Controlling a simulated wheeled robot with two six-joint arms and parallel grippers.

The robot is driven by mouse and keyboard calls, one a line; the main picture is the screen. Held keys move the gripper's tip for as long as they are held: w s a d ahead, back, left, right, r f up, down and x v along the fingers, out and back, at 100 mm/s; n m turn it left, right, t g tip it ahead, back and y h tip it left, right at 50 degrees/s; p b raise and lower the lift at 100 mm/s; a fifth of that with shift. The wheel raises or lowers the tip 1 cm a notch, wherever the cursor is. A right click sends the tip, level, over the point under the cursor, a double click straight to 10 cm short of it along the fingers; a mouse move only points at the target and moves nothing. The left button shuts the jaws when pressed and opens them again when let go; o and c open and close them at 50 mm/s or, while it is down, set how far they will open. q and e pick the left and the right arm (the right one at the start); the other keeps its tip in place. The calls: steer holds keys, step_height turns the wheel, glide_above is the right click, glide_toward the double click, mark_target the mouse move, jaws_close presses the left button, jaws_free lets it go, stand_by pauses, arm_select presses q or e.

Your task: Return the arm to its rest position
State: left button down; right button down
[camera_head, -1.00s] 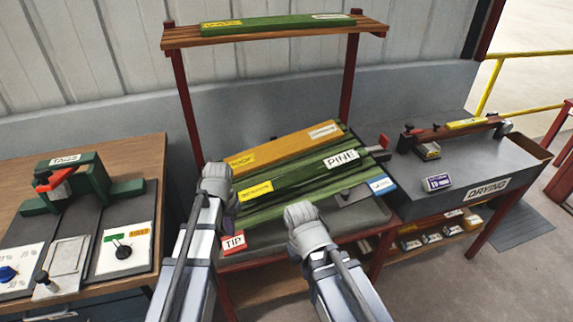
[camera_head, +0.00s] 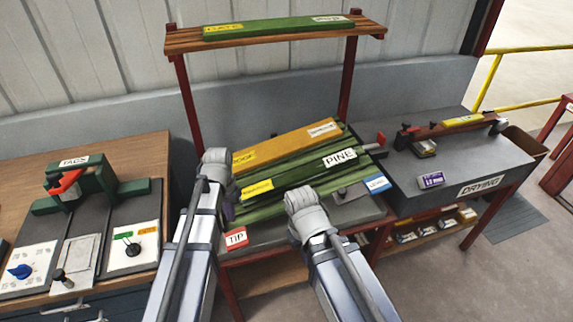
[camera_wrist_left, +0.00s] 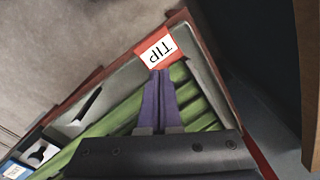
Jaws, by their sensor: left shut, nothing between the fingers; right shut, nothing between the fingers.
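My left arm's gripper shows at its wrist in the head view, in front of the left end of the rack of boards. In the left wrist view my left gripper (camera_wrist_left: 160,80) has its purple fingers together with nothing between them. Its tips appear just below the TIP label (camera_wrist_left: 158,49), over the green boards (camera_wrist_left: 95,135). My right arm ends in a grey wrist (camera_head: 305,215) in front of the tray; its fingers are hidden behind the wrist. The TIP label also shows in the head view (camera_head: 236,238).
Green and orange boards (camera_head: 285,146) lie on the middle stand under a shelf (camera_head: 270,38) holding one more board. A bench with a tag press (camera_head: 70,185) and a control knob stands left. A grey DRYING bench (camera_head: 480,187) stands right. Floor is clear at lower right.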

arm_select(q)
steer(key=s+d+m+y, duration=0.1)
steer(key=s+d, duration=0.9)
steer(key=s, duration=0.4)
steer(key=shift+s+d, duration=0.2)
steer(key=shift+d, duration=0.05)
